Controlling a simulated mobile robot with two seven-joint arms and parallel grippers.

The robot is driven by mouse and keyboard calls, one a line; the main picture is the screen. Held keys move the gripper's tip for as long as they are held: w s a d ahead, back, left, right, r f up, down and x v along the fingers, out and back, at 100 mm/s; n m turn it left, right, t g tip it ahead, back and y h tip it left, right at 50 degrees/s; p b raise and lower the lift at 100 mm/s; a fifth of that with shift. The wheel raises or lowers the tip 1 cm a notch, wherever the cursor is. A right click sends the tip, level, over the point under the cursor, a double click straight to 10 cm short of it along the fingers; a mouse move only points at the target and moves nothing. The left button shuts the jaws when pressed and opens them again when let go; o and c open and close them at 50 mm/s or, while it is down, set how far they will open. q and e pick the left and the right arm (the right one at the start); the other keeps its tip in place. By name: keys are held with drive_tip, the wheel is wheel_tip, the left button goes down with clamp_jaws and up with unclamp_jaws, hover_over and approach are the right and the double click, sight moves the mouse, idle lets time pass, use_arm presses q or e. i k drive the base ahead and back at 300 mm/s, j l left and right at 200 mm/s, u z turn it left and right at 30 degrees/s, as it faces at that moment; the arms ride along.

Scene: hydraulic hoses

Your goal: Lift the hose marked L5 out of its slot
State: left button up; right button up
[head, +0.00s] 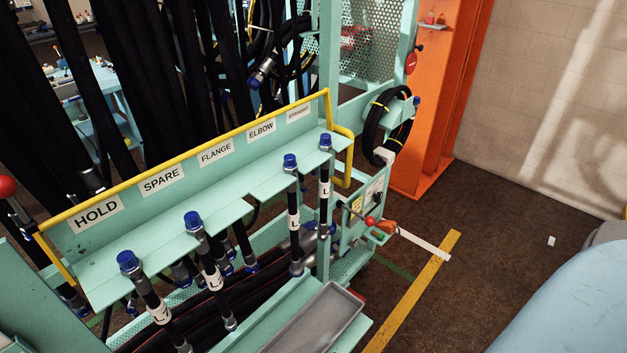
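Several black hoses with blue caps hang upright in the slots of a teal rack (262,187). Each has a white tag beginning with L, but the digits are too small or turned away, so I cannot tell which is L5. From near to far they are a first hose (149,296), a second hose (207,255), a third hose (293,200) and a fourth hose (325,170). A gap along the rack edge between the second and third holds no capped hose. Neither of my grippers shows in the head view.
A yellow rail (190,151) runs above the rack's signs, HOLD, SPARE, FLANGE, ELBOW and STRAIGHT. A grey tray (318,320) lies in front of the rack. Thick black hoses (125,80) hang behind. An orange column (440,100) stands beyond. Floor at right is mostly clear.

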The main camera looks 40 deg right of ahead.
sight(324, 182)
drive_tip(key=l+u, duration=0.3)
drive_tip(key=l, duration=1.9)
drive_tip(key=k+u, duration=0.05)
